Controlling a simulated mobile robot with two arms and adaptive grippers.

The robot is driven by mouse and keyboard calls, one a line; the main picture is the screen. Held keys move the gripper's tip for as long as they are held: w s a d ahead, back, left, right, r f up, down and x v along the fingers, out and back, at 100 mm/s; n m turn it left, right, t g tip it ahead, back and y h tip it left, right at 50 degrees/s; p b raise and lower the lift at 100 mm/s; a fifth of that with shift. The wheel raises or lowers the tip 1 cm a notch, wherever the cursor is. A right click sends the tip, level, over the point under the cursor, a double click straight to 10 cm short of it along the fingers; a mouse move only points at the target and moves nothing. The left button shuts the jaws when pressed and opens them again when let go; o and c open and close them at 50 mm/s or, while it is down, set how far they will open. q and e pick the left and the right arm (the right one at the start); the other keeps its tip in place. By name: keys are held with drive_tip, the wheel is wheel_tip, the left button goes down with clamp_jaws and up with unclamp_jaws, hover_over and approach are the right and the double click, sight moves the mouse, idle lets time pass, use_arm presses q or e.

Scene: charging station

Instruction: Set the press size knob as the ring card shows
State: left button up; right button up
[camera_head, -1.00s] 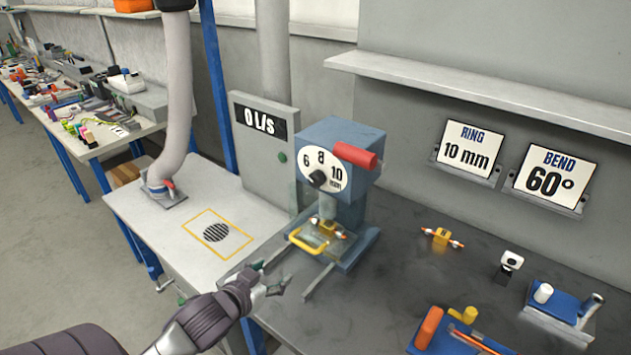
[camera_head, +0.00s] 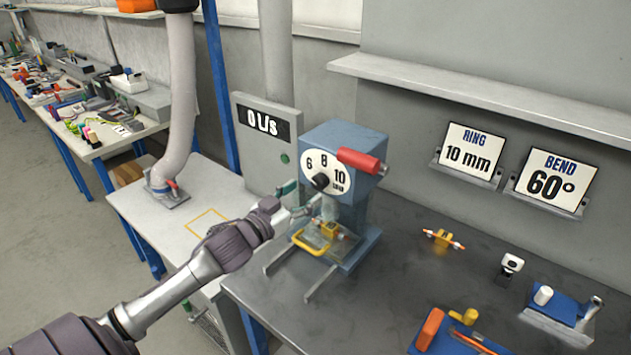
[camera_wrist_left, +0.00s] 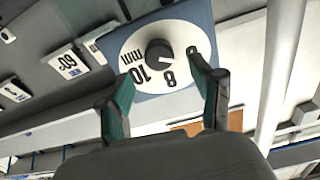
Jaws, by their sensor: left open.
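The ring card (camera_head: 467,152) on the right wall ledge reads 10 mm. The blue press (camera_head: 343,135) has a white dial (camera_head: 324,163) marked 6, 8 and 10. The dark size knob (camera_head: 320,181) sits at its lower middle. In the left wrist view, the knob (camera_wrist_left: 159,53) shows between my fingers, with its pale mark turned away from the 10. The 8 and 10 are readable there; the 6 is not visible. My left gripper (camera_head: 303,196) is open in front of the press, left of and slightly below the knob, apparently apart from it. My right gripper is out of view.
A red handle (camera_head: 362,160) sticks out at the press's upper right. A yellow handle (camera_head: 310,244) is below. A bend card (camera_head: 554,180) reads 60°. A yellow-orange part (camera_head: 442,238) lies on the dark bench. A grey panel (camera_head: 263,150) stands left of the press.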

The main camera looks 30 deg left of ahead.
sight(316, 184)
use_arm(q)
drive_tip(key=shift+w+d+p, duration=0.2)
drive_tip(key=shift+w+p, duration=0.2)
drive_tip(key=shift+w, duration=2.2)
drive_tip(key=shift+c, duration=0.2)
drive_tip(key=c, duration=1.1)
